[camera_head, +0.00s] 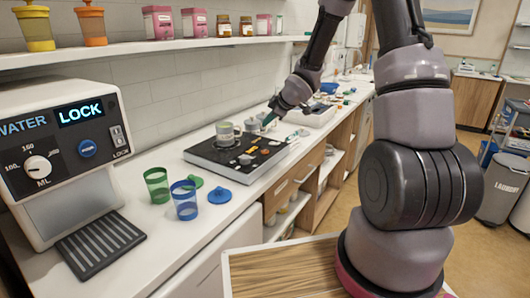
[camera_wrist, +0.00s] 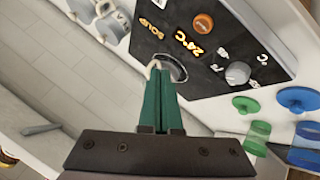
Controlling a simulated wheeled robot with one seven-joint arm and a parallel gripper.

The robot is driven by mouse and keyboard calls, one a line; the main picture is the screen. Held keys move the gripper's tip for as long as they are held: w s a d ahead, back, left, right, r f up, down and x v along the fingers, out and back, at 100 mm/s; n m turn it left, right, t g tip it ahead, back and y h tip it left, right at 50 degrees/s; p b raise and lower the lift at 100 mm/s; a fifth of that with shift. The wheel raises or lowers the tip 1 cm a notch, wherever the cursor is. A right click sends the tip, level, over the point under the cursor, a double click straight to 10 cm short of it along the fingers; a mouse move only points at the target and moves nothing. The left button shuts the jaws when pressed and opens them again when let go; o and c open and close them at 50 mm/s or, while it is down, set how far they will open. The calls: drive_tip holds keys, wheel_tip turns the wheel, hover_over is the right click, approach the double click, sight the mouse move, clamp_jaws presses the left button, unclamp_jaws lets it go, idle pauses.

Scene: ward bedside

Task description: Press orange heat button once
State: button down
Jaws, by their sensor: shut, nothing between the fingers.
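The orange button (camera_wrist: 203,22) is a round knob-like disc on a black control panel (camera_wrist: 215,55) in the wrist view. It lies beyond and to the right of my fingertips, apart from them. Beside it are a lit orange 24°C readout (camera_wrist: 188,43) and the word SOUP (camera_wrist: 153,28). My gripper (camera_wrist: 158,68) has green fingers pressed together, with nothing between them. Their tips overlap a round silver-rimmed thing (camera_wrist: 176,68) on the panel; I cannot tell whether they touch it. In the head view my gripper (camera_head: 268,119) is over the far part of the warmer unit (camera_head: 205,152).
A grey knob (camera_wrist: 238,73) is on the panel. A green cup (camera_head: 157,186), a blue cup (camera_head: 184,201) and lids (camera_head: 219,195) stand nearer. A water dispenser (camera_head: 60,150) showing LOCK is at left.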

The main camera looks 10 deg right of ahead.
sight(268, 152)
drive_tip(key=shift+f, duration=4.35)
drive_tip(key=shift+f, duration=0.1)
drive_tip(key=shift+f, duration=0.3)
drive_tip(key=shift+f, duration=0.4)
drive_tip(key=shift+r, duration=0.85)
drive_tip(key=shift+r, duration=2.5)
